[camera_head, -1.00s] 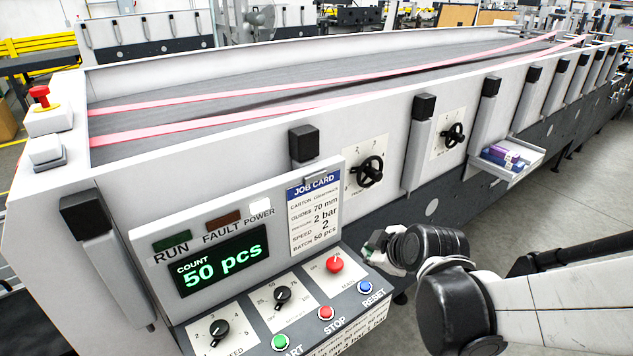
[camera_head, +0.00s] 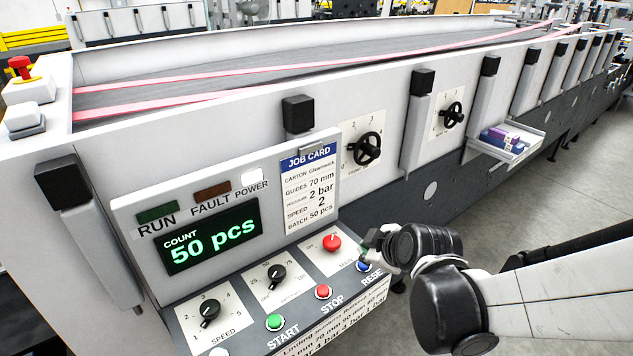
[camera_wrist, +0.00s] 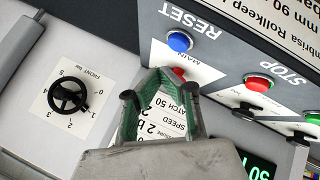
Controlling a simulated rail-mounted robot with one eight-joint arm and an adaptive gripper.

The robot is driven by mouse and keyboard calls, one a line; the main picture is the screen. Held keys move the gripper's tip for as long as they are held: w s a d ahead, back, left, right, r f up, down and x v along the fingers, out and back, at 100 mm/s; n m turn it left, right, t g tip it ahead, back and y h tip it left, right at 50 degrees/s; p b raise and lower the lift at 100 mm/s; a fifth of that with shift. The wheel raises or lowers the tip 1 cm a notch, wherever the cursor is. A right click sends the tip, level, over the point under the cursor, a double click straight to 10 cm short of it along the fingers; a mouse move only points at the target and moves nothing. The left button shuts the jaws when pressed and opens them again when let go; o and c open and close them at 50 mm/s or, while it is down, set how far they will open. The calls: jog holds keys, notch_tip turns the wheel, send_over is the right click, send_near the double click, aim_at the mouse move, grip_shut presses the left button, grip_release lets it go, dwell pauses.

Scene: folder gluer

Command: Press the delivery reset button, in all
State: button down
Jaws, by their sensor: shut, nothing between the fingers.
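The blue reset button (camera_head: 364,266) sits at the right end of the sloped control panel, beside the RESET label, partly covered by my gripper. It shows whole in the wrist view (camera_wrist: 179,42), just beyond the fingertips. My gripper (camera_head: 373,243) is shut and empty, just above and beside the button in the head view. In the wrist view my gripper (camera_wrist: 163,84) points toward the button, with a gap in the picture; contact does not show. The display (camera_head: 212,238) reads 50 pcs.
A red stop button (camera_head: 323,291), a green start button (camera_head: 275,322) and a red knob (camera_head: 332,242) share the panel. Handwheels (camera_head: 366,148) stick out of the machine side. A small tray (camera_head: 522,152) juts out at right; open floor lies beyond.

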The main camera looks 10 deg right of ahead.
jog(key=shift+f+b, duration=0.5)
jog(key=shift+f, duration=0.3)
dwell(0.9)
jog(key=shift+f+b, duration=0.45)
jog(key=shift+b, duration=0.05)
jog(key=shift+f+b, duration=0.5)
dwell(0.6)
jog(key=shift+r, duration=0.15)
jog(key=shift+r+p, duration=0.8)
jog(key=shift+r, duration=0.1)
notch_tip(320, 180, up, 5)
jog(key=p, duration=0.4)
